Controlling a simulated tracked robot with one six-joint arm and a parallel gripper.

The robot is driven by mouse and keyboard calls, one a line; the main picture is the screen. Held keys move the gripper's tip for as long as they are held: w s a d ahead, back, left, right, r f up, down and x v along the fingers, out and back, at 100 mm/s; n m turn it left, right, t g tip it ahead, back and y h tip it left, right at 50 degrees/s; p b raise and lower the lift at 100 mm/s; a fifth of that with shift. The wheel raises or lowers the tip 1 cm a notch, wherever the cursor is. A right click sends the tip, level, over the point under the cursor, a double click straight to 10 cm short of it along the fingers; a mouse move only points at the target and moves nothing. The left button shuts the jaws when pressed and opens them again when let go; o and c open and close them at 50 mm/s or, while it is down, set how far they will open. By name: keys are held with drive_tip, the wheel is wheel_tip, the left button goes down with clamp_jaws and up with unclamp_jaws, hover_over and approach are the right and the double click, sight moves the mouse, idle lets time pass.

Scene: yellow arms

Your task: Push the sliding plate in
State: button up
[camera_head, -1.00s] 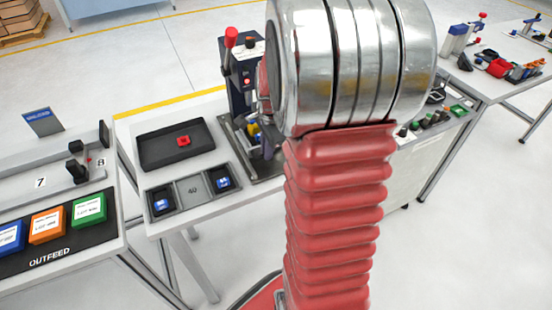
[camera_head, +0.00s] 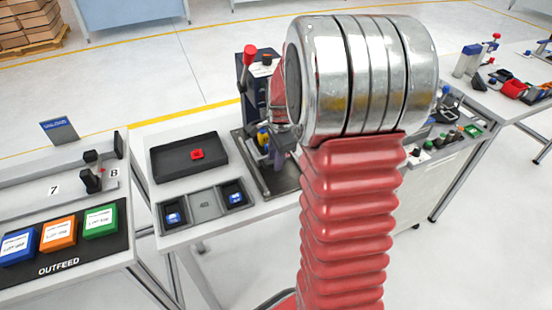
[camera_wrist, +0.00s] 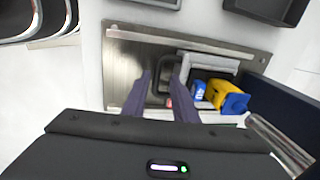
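In the wrist view my gripper (camera_wrist: 163,72) shows two dark purple fingers with a gap between them, over a bare metal base plate (camera_wrist: 130,50). A light grey plate or frame (camera_wrist: 208,62), likely the sliding plate, lies on the base beside the right finger. A dark loop shows between the fingers; I cannot tell whether they touch it. A blue block (camera_wrist: 199,90) and a yellow part with a blue end (camera_wrist: 215,95) stand just right of the fingers. In the head view the press station (camera_head: 254,95) with its red-knobbed lever is partly hidden behind my arm.
Left of the station are a dark tray with a red part (camera_head: 165,160) and a grey tray with blue parts (camera_head: 205,205). Control buttons (camera_head: 446,138) are to the right. The outfeed table (camera_head: 75,275) stands further left. Dark bins (camera_wrist: 270,8) edge the wrist view.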

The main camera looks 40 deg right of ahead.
drive_tip(key=shift+r, duration=0.15)
wheel_tip(320, 180, up, 13)
drive_tip(key=s, duration=0.2)
drive_tip(key=shift+s+a, duration=0.2)
idle(0.4)
drive_tip(key=shift+r, duration=0.1)
idle(0.4)
